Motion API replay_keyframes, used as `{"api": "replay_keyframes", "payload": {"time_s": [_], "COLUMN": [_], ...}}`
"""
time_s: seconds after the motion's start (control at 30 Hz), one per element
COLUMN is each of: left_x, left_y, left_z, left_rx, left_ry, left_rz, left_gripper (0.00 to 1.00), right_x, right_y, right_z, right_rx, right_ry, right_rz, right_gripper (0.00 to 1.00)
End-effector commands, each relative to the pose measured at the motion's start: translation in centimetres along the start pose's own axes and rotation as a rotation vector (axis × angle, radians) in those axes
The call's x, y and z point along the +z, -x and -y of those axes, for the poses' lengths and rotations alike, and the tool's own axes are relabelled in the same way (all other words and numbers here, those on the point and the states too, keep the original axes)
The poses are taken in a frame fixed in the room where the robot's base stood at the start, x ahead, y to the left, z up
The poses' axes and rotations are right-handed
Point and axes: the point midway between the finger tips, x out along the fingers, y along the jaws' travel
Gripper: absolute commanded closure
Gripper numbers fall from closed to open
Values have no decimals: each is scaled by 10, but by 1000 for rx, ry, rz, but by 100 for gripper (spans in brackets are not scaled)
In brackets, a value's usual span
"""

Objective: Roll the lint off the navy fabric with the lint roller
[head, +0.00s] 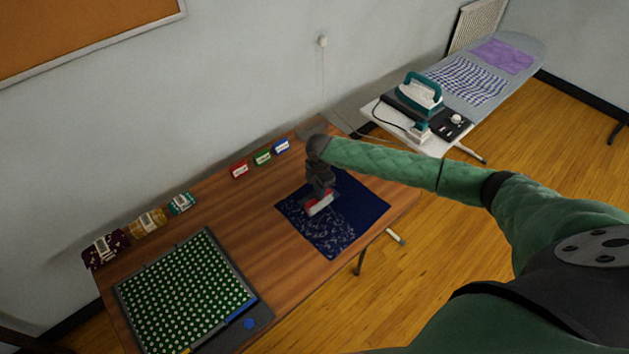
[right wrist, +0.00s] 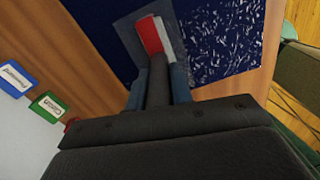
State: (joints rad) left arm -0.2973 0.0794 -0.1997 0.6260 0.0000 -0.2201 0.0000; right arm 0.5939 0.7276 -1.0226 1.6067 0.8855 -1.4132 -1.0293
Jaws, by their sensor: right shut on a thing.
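The navy fabric (head: 347,233) lies flat on the wooden table. White lint specks cover its near-left part, and its far-right part looks clean. In the right wrist view the navy fabric (right wrist: 225,73) shows dense lint to the right of the roller. The lint roller (head: 319,204), with a red and white head, is at the middle of the fabric; its head also shows in the right wrist view (right wrist: 152,36). My right gripper (head: 322,188) is shut on the lint roller's handle, above the fabric. I cannot tell whether the roller touches the cloth. My left gripper is not in view.
A cutting mat with green dotted fabric (head: 185,295) lies at the table's near left. Folded fabric bundles (head: 148,222) and small red, green and blue labelled cards (head: 262,158) line the back edge. An iron (head: 420,94) stands on the ironing board beyond.

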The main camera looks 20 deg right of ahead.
Motion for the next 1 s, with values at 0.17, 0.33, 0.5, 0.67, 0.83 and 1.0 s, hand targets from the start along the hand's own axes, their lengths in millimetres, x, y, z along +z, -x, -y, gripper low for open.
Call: {"api": "replay_keyframes", "payload": {"time_s": [0.17,0.33,0.5,0.67,0.83,1.0], "left_x": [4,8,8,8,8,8], "left_y": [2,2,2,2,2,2], "left_z": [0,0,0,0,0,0], "left_rx": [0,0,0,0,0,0], "left_ry": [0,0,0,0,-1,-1], "left_rz": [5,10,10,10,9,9], "left_gripper": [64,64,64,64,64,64], "right_x": [3,5,8,10,12,14], "right_y": [-1,-1,-1,-1,-1,-1], "right_z": [17,32,46,61,75,90], "right_rx": [-1,-1,-1,-2,-2,-2], "right_ry": [1,1,0,1,1,0], "right_rz": [1,0,1,0,0,0], "right_gripper": [100,100,100,100,100,100]}}
